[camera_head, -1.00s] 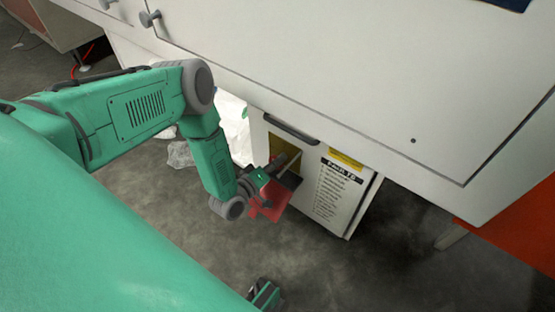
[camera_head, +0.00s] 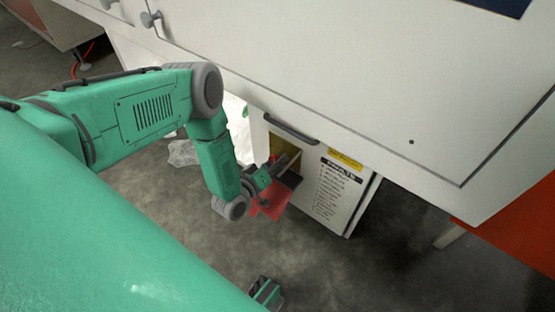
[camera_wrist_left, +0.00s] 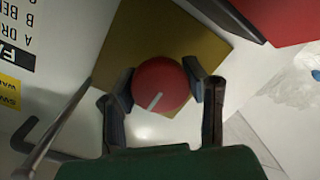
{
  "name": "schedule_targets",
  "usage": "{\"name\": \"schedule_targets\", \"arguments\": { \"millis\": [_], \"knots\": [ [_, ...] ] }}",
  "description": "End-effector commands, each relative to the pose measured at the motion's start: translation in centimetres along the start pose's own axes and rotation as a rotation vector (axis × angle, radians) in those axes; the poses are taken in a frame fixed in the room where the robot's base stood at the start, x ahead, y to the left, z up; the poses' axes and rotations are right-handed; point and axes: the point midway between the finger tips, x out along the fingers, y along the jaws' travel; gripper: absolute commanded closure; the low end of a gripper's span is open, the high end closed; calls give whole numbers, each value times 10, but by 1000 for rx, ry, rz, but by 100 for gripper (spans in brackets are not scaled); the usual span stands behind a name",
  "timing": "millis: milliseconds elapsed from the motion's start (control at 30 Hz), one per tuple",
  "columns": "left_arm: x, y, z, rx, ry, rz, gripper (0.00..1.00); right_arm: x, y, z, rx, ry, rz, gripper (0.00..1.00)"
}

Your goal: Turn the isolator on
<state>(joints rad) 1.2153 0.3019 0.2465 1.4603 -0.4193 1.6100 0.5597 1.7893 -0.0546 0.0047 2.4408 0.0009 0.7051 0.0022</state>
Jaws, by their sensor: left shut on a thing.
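The isolator knob (camera_wrist_left: 160,86) is round and red with a white pointer line, set on a yellow square plate (camera_wrist_left: 133,45) in the left wrist view. The line points toward the lower left there. My left gripper (camera_wrist_left: 161,84) has one finger on each side of the knob and is shut on it. In the head view my left gripper (camera_head: 277,166) reaches the front of the white cabinet (camera_head: 347,205), and the knob is mostly hidden behind it.
A red panel (camera_head: 272,202) sticks out just below my left gripper; red also shows at the upper right of the wrist view. A large white enclosure (camera_head: 330,80) overhangs the cabinet. A dark handle (camera_head: 291,128) is on the cabinet's top edge. The grey floor (camera_head: 330,270) in front is open.

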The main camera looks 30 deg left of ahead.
Motion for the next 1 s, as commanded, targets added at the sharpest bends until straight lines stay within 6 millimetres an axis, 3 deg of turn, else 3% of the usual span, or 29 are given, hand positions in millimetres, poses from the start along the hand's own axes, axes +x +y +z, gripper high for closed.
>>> {"name": "schedule_targets", "arguments": {
  "millis": [33, 100, 400, 533, 1000],
  "knots": [
    [-2, -5, -1, 5, 0, -10, 57, 0, 0, 0, 0, 0, 0, 60],
    [-2, -5, -1, 4, -1, -9, 37, 0, 0, 0, 0, 0, 0, 60],
    [-1, -1, 0, 0, 0, -3, 37, 0, 0, 0, 0, 1, 0, 60],
    [-10, -2, 0, 0, -2, -4, 37, -1, 0, 2, 0, 2, 0, 60],
    [-101, -4, 0, -1, -3, -8, 37, -1, 0, 1, 0, 3, 0, 60]
  ]
}}
